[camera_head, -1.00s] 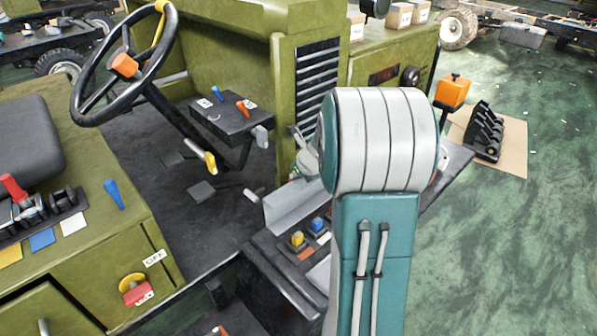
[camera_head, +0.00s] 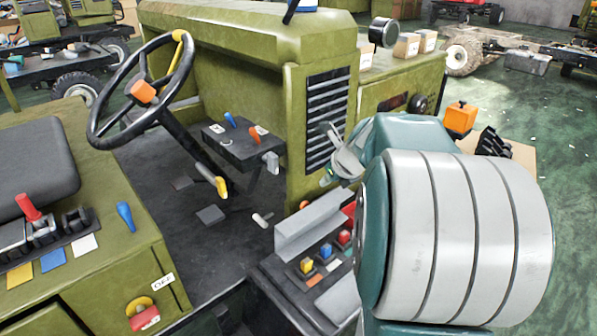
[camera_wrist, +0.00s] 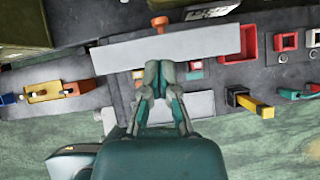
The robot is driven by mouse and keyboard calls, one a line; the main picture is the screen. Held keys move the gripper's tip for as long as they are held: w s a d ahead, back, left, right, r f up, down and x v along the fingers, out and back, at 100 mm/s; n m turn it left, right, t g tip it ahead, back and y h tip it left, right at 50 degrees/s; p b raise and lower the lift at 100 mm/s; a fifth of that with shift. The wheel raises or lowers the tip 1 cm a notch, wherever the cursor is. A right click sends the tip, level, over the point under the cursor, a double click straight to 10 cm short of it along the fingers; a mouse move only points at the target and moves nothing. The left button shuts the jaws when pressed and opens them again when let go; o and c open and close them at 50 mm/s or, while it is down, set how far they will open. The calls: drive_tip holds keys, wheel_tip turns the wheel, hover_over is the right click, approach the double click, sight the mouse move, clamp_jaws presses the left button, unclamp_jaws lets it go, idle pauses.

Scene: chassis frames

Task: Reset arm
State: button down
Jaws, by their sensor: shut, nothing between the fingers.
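My arm shows in the head view as a large teal and grey body at the lower right, partly covering the control panel. My gripper (camera_wrist: 160,80) points away from the wrist in the wrist view, its fingertips together and empty. In the head view a part of my gripper (camera_head: 343,155) shows beside the olive chassis grille, above the panel. In the wrist view the fingertips overlap the lower edge of a grey plate (camera_wrist: 205,43); I cannot tell whether they touch it.
A control panel (camera_head: 283,280) with yellow, blue and red buttons lies beside my arm. The steering wheel (camera_head: 105,125), the seat (camera_head: 35,160) and an olive side box with levers stand to the left. Green floor is open at the far right.

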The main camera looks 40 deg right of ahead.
drive_tip(key=s+a+r+n+g, duration=0.1)
drive_tip(key=s+a+r+n, duration=0.15)
drive_tip(key=a+n, duration=0.7)
drive_tip(key=s+a+r+n, duration=0.1)
drive_tip(key=s+a+n, duration=0.2)
drive_tip(key=a+n, duration=0.65)
drive_tip(key=s+a+f+n, duration=0.1)
drive_tip(key=s+a+n, duration=0.8)
drive_tip(key=n, duration=0.8)
drive_tip(key=shift+s+f+g, duration=0.3)
drive_tip(key=shift+s+f, duration=0.1)
drive_tip(key=shift+s, duration=0.55)
